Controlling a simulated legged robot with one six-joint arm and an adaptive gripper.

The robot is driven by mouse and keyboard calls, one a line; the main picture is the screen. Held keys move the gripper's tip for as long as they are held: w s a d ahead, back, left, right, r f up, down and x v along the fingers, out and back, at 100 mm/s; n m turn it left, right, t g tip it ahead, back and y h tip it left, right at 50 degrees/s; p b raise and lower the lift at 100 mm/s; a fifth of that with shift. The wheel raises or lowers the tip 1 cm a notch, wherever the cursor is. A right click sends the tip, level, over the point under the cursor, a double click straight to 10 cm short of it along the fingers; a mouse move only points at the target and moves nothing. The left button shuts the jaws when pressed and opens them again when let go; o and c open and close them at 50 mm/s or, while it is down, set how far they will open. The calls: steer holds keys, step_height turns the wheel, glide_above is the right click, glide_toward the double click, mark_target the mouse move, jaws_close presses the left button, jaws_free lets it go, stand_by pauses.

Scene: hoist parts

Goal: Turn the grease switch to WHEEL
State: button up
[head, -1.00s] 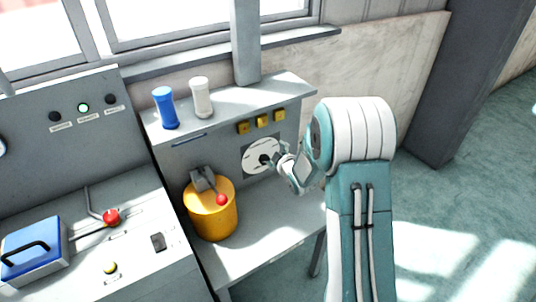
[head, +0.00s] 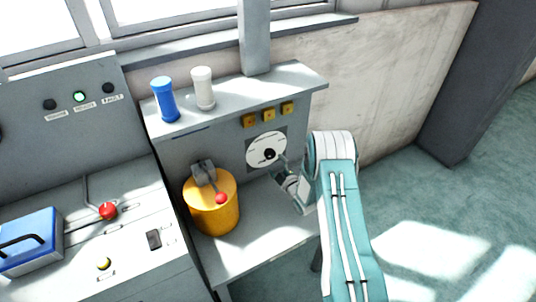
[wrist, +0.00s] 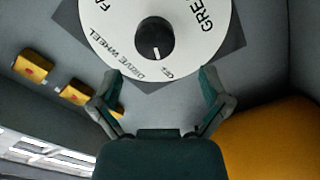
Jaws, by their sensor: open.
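The switch is a round white dial (head: 257,158) on a dark square plate, with a black knob (head: 268,153) at its centre. In the wrist view the dial (wrist: 190,52) carries lettering, including DRIVE WHEEL, OFF and a cut-off word starting GREA. The knob (wrist: 154,36) has a white mark pointing down, roughly toward OFF. My gripper (head: 280,168) is just right of and below the knob in the head view. In the wrist view my gripper (wrist: 163,84) is open and empty, its fingers below the knob and apart from it.
A yellow drum (head: 211,212) with a red-knobbed lever (head: 220,198) stands left of my gripper. Blue (head: 164,100) and white (head: 203,88) cylinders stand on the shelf above. Yellow blocks (head: 268,114) sit over the dial. A control console (head: 130,235) is at left.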

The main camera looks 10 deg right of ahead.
mark_target(272, 156)
steer(key=x, duration=0.3)
steer(key=d+x, duration=0.1)
steer(key=x, duration=0.1)
steer(key=shift+w+a, duration=0.1)
steer(key=shift+w, duration=0.1)
steer(key=shift+w+a, duration=0.15)
steer(key=shift+w, duration=0.2)
steer(key=shift+a, duration=0.2)
steer(key=shift+d, duration=0.1)
steer(key=c, duration=1.1)
